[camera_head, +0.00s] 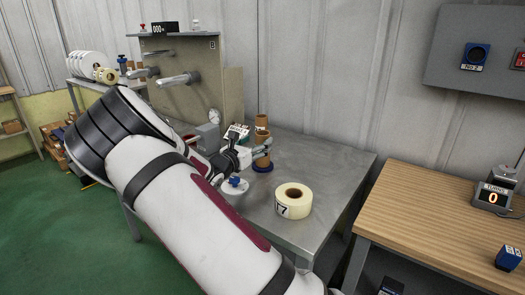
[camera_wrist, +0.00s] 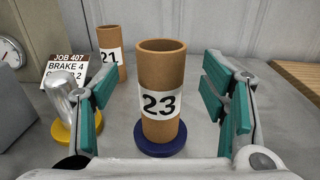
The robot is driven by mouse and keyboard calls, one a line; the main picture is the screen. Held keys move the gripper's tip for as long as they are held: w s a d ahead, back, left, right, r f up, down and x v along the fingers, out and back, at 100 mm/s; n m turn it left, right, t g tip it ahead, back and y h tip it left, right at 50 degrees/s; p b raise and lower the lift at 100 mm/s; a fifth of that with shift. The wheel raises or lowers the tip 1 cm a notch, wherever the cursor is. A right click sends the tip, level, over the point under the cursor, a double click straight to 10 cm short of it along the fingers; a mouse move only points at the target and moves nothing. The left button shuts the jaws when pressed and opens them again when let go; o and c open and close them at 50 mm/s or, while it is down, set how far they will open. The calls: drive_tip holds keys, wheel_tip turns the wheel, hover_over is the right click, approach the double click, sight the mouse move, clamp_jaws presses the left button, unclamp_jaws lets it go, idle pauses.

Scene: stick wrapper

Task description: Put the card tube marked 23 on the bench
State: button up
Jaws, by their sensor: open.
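The card tube marked 23 (camera_wrist: 160,75) is brown with a white label and stands upright on a round dark blue base (camera_wrist: 161,146) in the wrist view. My gripper (camera_wrist: 158,108) is open, with teal pads to the left and right of the tube and visible gaps on both sides. In the head view my gripper (camera_head: 257,150) is at the tube, which is partly hidden by it; the blue base (camera_head: 262,167) shows below. A wood-topped bench (camera_head: 420,212) stands at the right, apart from the grey metal table (camera_head: 320,160).
A tube marked 21 (camera_wrist: 110,55) stands behind left. A metal post on a yellow base (camera_wrist: 62,130) and a job card (camera_wrist: 66,70) are at left. A pale roll marked 17 (camera_head: 294,200) lies on the metal table. The bench holds a counter reading 0 (camera_head: 492,198) and a blue block (camera_head: 509,258).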

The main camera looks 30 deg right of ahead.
drive_tip(key=x, duration=0.4)
drive_tip(key=shift+w+d+f+b, duration=0.1)
drive_tip(key=shift+d+f+b, duration=0.05)
drive_tip(key=shift+f+b, duration=0.15)
drive_tip(key=c, duration=1.2)
drive_tip(key=shift+c, duration=0.2)
drive_tip(key=shift+r, duration=0.1)
wheel_tip(320, 180, up, 13)
drive_tip(key=p, duration=0.4)
